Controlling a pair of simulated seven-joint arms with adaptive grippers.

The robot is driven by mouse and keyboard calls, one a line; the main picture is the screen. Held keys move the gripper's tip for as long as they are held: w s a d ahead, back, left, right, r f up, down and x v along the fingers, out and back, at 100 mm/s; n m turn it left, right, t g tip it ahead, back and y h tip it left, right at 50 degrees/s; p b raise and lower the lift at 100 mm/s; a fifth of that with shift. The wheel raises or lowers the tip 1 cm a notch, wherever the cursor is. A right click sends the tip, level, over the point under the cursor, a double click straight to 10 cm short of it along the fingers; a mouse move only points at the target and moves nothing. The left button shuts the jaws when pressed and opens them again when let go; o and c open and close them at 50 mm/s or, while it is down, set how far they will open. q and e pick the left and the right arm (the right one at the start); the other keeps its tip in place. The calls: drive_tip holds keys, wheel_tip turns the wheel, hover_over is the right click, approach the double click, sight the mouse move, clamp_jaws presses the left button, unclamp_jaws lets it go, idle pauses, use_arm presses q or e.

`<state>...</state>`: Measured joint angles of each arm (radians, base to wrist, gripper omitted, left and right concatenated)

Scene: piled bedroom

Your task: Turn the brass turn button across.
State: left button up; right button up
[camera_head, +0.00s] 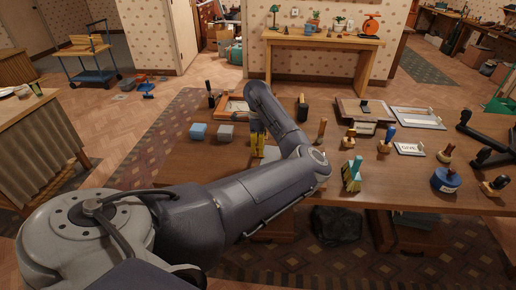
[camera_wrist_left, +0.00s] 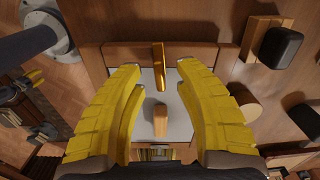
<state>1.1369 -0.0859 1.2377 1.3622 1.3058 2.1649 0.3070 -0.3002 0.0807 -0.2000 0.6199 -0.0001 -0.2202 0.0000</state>
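The brass turn button (camera_wrist_left: 158,62) shows in the left wrist view as a narrow golden bar. It points up and down in that picture, over the edge between a wooden rail (camera_wrist_left: 122,55) and a pale grey panel (camera_wrist_left: 178,128). A wooden knob (camera_wrist_left: 160,121) stands on the panel. My left gripper (camera_wrist_left: 160,80) has its yellow fingers apart, one on each side of the button, with gaps visible. In the head view the left gripper (camera_head: 258,142) is over the table, and my forearm hides part of the area; I cannot make out the button there.
A black-topped block (camera_wrist_left: 281,47) and a round wooden piece (camera_wrist_left: 243,102) are close on the right in the wrist view. Several stamps and brushes stand further right.

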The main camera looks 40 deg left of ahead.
use_arm(q)
drive_tip(key=shift+f, duration=0.65)
clamp_jaws()
